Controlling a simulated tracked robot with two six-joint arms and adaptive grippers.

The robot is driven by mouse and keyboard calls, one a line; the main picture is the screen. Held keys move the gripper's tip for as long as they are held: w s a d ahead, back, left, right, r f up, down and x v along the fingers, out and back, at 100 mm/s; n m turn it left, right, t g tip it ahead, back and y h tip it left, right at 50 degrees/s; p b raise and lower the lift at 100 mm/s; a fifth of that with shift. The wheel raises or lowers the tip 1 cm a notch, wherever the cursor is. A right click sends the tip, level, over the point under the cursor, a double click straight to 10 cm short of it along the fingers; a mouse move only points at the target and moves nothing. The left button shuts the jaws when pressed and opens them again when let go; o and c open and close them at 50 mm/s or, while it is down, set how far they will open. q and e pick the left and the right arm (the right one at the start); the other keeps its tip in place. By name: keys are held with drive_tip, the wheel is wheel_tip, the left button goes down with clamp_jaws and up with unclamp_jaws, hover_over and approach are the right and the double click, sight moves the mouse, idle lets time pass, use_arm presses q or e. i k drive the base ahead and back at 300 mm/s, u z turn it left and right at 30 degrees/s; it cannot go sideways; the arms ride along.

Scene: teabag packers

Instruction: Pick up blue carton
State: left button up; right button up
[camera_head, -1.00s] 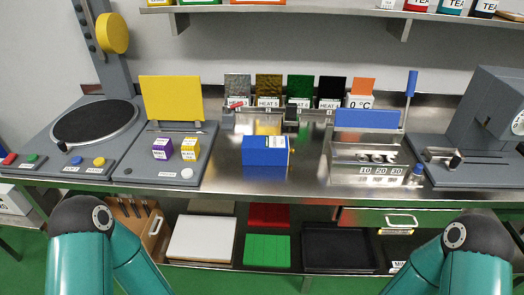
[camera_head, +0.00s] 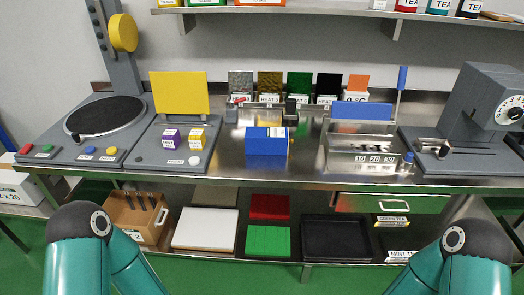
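The blue carton (camera_head: 262,147) sits on the steel bench top (camera_head: 230,172), near the middle of the picture. It is a small box with a white label patch at its upper right corner. Nothing touches it from my side. My two arms show only as teal links at the bottom left and bottom right corners. Both grippers are outside the picture, so whether they are open or shut is hidden.
Left of the carton, a grey panel holds a purple box (camera_head: 171,138) and a yellow box (camera_head: 197,139). Small labelled racks stand behind it. A steel fixture with a blue plate (camera_head: 361,111) and a grey machine (camera_head: 480,105) stand right. Bench around the carton's front is clear.

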sight(258, 140)
drive_tip(key=z, duration=0.3)
drive_tip(key=k, duration=0.2)
drive_tip(key=z, duration=0.6)
drive_tip(key=i, duration=0.85)
drive_tip(key=u, duration=1.75)
drive_tip(key=k, duration=0.6)
drive_tip(key=u, duration=0.1)
drive_tip(key=i, duration=0.6)
drive_tip(key=z, duration=0.1)
